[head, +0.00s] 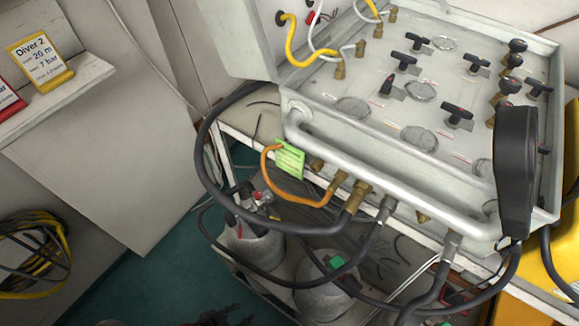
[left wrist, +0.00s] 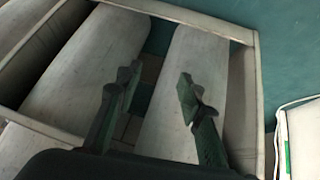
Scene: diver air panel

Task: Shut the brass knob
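The pale air panel (head: 330,100) fills the upper right of the head view, with several black-handled knobs on its face. Several brass fittings (head: 358,195) line its front edge, and a smaller brass part (head: 423,218) sits farther right under the edge. I cannot tell which brass part is the knob, or whether it is open or shut. My left gripper (left wrist: 158,82) is open and empty in the left wrist view, above pale cylinders (left wrist: 190,90). Only dark tips of it (head: 228,319) show at the bottom of the head view, well below the panel. My right gripper is not in view.
Black hoses (head: 207,165) loop in front of the panel, above grey cylinders (head: 255,245). An orange hose (head: 268,175) and green tag (head: 290,160) hang at the front edge. A long dark handset-like object (head: 516,170) covers the panel's right side. Teal floor (head: 160,285) is clear at lower left.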

